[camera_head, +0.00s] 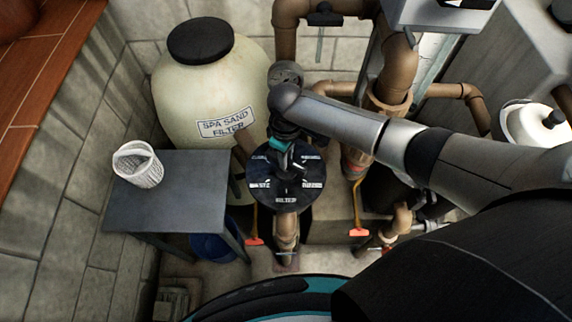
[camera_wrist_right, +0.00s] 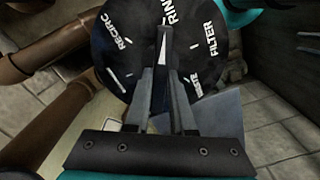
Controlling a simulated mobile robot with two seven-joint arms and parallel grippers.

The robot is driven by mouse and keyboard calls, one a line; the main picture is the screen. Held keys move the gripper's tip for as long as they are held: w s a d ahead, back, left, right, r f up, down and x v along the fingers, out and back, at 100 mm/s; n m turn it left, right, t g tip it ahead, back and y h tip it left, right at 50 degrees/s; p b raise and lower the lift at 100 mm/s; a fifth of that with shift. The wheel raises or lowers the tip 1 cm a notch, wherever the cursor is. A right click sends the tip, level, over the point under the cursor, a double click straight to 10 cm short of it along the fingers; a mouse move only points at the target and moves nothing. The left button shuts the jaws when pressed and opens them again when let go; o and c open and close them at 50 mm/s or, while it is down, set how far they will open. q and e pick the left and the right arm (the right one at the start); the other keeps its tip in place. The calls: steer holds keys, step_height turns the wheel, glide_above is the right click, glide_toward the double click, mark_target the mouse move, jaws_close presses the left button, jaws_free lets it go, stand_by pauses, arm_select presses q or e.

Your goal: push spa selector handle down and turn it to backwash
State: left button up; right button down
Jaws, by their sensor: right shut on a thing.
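The spa selector is a black round dial (camera_head: 262,203) with white labels, in front of the spa sand filter (camera_head: 172,100). In the head view, FILTER is readable at its near edge. My right gripper (camera_head: 284,158) comes down from above onto the dial. In the right wrist view, the fingers (camera_wrist_right: 163,62) are shut on the dark selector handle (camera_wrist_right: 165,36) over the dial (camera_wrist_right: 120,65). RECIRC and FILTER are readable there; RINSE is partly covered. The gripper hides much of the handle, so I cannot tell whether it is pressed down. My left gripper is not in view.
A grey table (camera_head: 190,195) with a white basket (camera_head: 138,166) stands on the left, a blue bucket (camera_head: 212,247) below it. Brown pipes (camera_head: 286,226) and orange-handled valves (camera_head: 357,232) surround the dial. A white container (camera_head: 530,122) is at the right.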

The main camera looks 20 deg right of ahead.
steer(key=shift+f, duration=0.3)
steer(key=n, duration=0.3)
steer(key=shift+r, duration=0.1)
steer(key=n, duration=0.9)
steer(key=shift+s, duration=0.1)
steer(key=c, duration=0.6)
jaws_free()
steer(key=shift+c, duration=0.2)
